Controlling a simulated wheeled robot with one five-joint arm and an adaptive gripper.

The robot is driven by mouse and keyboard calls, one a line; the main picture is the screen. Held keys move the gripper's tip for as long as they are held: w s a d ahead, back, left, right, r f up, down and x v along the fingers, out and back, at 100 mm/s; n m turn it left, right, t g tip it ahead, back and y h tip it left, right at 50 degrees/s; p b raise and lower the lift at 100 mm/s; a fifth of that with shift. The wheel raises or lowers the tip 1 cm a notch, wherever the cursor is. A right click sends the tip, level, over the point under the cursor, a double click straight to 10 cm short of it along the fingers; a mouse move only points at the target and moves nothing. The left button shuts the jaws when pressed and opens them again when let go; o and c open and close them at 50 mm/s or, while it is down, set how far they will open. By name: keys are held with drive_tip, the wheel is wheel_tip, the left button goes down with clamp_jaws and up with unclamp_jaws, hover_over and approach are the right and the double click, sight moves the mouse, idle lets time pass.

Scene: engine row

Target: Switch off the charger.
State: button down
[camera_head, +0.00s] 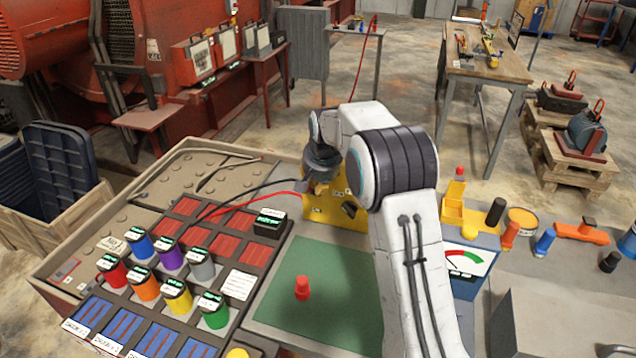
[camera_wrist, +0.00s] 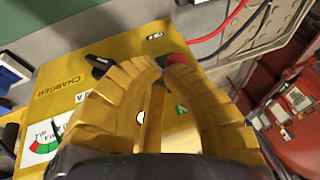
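The yellow charger (camera_head: 350,216) stands behind the green mat in the head view, partly hidden by my arm. In the wrist view its yellow face (camera_wrist: 75,100) fills much of the picture, with the word CHARGER, a black knob (camera_wrist: 97,66), a dial gauge (camera_wrist: 47,133) and a green mark (camera_wrist: 181,110). A small red part (camera_wrist: 174,61) shows just beyond my fingertips; I cannot tell whether they touch it. My gripper (camera_wrist: 162,65) is over the charger, its curved fingers brought together at the tips. It also shows in the head view (camera_head: 318,186). The switch's state is unclear.
Red and black cables (camera_head: 270,194) run to the charger from the left. A rack of coloured cans (camera_head: 172,290) stands left of the green mat (camera_head: 330,262), which bears a red piece (camera_head: 302,288). A gauge box (camera_head: 468,260) stands right of my arm.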

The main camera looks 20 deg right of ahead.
drive_tip(key=shift+s+a+f+b, duration=0.25)
drive_tip(key=shift+f+b, duration=0.25)
drive_tip(key=shift+b, duration=0.5)
drive_tip(key=f+b, duration=0.3)
drive_tip(key=b, duration=0.1)
drive_tip(key=s+f+b, duration=0.1)
drive_tip(key=f+b, duration=0.1)
drive_tip(key=shift+s+a+f, duration=0.1)
drive_tip(key=shift+a+f, duration=0.2)
drive_tip(key=shift+f, duration=0.05)
drive_tip(key=shift+r, duration=0.2)
idle(1.3)
drive_tip(key=shift+r+p, duration=0.7)
drive_tip(key=shift+p, duration=0.05)
drive_tip(key=shift+r, duration=0.1)
